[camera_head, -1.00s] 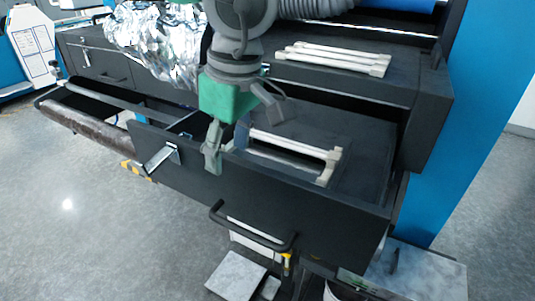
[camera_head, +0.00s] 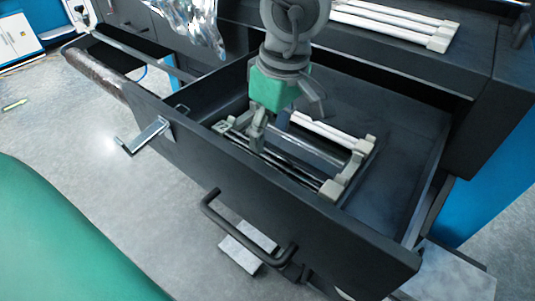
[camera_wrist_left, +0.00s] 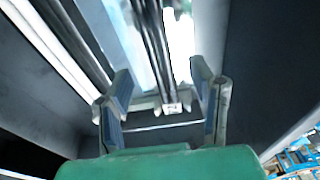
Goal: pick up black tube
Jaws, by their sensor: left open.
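A dark, glossy black tube (camera_wrist_left: 155,45) lies in the open drawer (camera_head: 345,250). In the left wrist view it runs between my left gripper's (camera_wrist_left: 160,92) two fingers, with a pale label at its near end. In the head view, dark rods (camera_head: 287,168) and pale tubes (camera_head: 318,130) lie in a holder with a light end bracket (camera_head: 350,172); which rod is the black tube is hard to tell there. My left gripper (camera_head: 288,130) is open, pointing down over the holder, and nothing is clamped. My right gripper is not in view.
The drawer front has a black handle (camera_head: 240,232) and a metal bracket (camera_head: 146,136). White tubes (camera_head: 385,22) lie on the cabinet top. Crumpled silver foil (camera_head: 190,18) hangs at the upper left. The drawer floor to the right of the holder is clear.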

